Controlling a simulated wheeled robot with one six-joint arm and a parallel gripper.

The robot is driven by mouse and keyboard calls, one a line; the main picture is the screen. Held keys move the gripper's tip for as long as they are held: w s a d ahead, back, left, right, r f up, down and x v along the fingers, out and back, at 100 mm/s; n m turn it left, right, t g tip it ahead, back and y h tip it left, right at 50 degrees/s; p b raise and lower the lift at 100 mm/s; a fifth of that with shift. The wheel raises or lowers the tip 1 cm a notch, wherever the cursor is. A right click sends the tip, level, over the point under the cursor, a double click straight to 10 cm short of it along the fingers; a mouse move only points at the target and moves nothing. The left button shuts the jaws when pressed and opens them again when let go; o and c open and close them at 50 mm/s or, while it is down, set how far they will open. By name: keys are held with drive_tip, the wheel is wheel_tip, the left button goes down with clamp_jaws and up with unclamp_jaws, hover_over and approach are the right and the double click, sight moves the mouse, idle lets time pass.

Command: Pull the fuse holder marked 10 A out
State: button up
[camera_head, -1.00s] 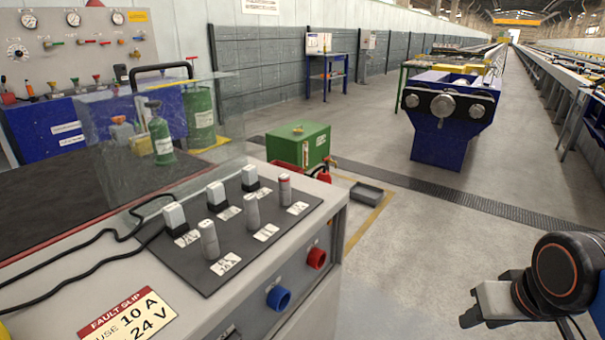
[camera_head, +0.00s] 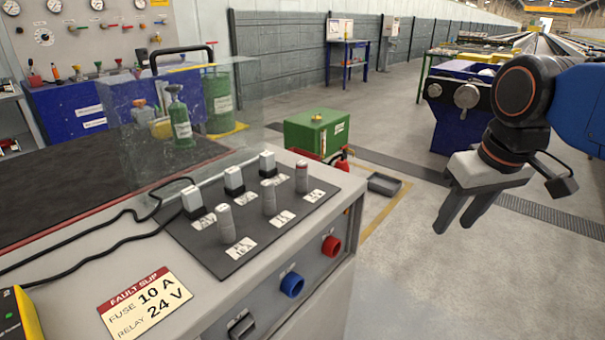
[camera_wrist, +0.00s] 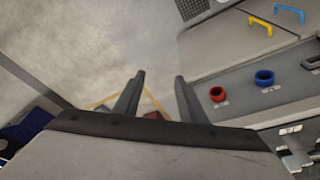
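Three fuse holders stand upright in a row on the dark panel (camera_head: 205,243) in the head view. They are a near grey one (camera_head: 226,222), a middle grey one (camera_head: 268,197) and a far one (camera_head: 302,177) with a reddish top. Each has a small white label beside it; the print is too small to tell surely which says 10 A. The fault slip (camera_head: 147,303) reads fuse 10 A, relay 24 V. My gripper (camera_head: 455,226) is open and empty, right of the bench, over the floor and apart from the holders. Its spread fingers also show in the wrist view (camera_wrist: 160,80).
Several white-topped relays (camera_head: 234,181) stand behind the fuse holders, with a clear screen (camera_head: 230,105) beyond. Red (camera_head: 331,246) and blue (camera_head: 292,285) knobs stick out of the bench front. Black cables (camera_head: 90,240) lie at the left. A green box (camera_head: 317,131) stands on the floor.

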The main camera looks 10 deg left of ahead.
drive_tip(key=w+a+r+n+g, duration=0.1)
drive_tip(key=w+a+r+n, duration=0.15)
drive_tip(key=a+r, duration=0.4)
drive_tip(key=w+a+r+n+g, duration=0.15)
drive_tip(key=w+a+r, duration=0.25)
drive_tip(key=a, duration=0.5)
wheel_tip(320, 180, up, 4)
drive_tip(key=r+n, duration=0.1)
drive_tip(key=n, duration=0.3)
hover_over(302, 163)
drive_tip(key=shift+f+h, duration=0.25)
drive_tip(key=shift+h, duration=0.15)
drive_tip(key=shift+f, duration=0.15)
drive_tip(key=shift+f, duration=4.35)
clamp_jaws()
